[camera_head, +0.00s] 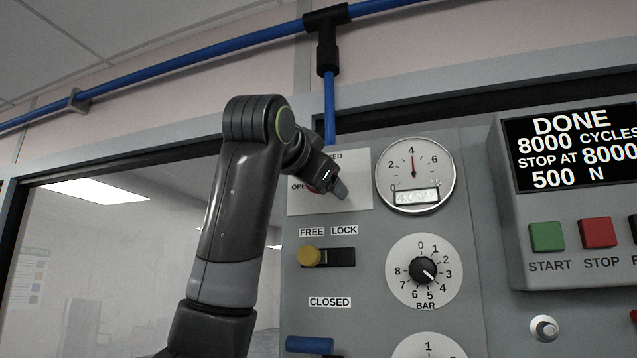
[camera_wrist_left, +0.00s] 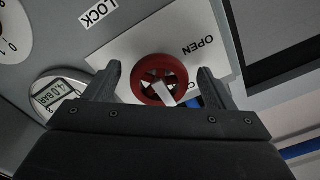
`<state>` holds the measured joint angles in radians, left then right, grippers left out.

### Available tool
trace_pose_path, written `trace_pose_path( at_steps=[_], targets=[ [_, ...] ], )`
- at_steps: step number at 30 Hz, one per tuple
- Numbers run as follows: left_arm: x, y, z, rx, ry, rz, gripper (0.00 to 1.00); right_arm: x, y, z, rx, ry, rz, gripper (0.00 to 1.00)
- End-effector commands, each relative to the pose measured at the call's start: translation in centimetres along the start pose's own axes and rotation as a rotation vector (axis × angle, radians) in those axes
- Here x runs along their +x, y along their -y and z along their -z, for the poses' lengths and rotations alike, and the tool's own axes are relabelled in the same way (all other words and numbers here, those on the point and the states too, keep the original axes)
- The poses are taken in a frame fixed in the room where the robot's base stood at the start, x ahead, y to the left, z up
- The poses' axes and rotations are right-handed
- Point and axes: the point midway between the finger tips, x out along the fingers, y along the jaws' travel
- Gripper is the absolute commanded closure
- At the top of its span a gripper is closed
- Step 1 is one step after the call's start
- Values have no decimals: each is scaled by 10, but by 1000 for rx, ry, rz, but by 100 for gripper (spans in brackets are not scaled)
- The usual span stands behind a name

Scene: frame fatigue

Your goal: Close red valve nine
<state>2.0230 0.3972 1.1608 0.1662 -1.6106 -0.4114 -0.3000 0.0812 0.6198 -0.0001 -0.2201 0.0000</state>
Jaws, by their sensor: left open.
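The red valve (camera_wrist_left: 149,72) is a round handwheel with a white pointer bar, on a white plate (camera_wrist_left: 122,49) marked OPEN. In the left wrist view it sits between the two fingers of my left gripper (camera_wrist_left: 158,85), which is open around the wheel's sides; I cannot tell whether they touch it. In the head view my left gripper (camera_head: 338,188) is in front of the plate (camera_head: 350,196) and hides most of the red valve (camera_head: 315,190). Part of the lettering, including a word ending in "ED", is covered. My right gripper is not in view.
Right of the plate is a pressure gauge (camera_head: 415,168). Below are a yellow knob (camera_head: 309,256) on a FREE/LOCK slot, a black BAR dial (camera_head: 424,270) and a blue handle (camera_head: 310,345) under CLOSED. A control box (camera_head: 560,210) juts out at right, its display reading DONE.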

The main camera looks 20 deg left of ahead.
Motion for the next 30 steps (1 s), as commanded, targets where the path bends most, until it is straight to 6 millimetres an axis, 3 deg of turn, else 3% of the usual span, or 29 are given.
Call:
trace_pose_path(
  at_steps=[9, 18, 24, 30],
  targets=[
    [-71, -3, -4, 0, -7, 4, 23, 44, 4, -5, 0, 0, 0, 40],
    [-137, -2, -3, 0, -5, 3, 23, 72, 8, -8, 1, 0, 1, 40],
    [-158, -1, -2, 0, -1, 1, 23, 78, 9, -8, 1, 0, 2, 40],
    [-163, 0, 0, 1, -1, 1, 23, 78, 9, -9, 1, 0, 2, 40]
  ],
)
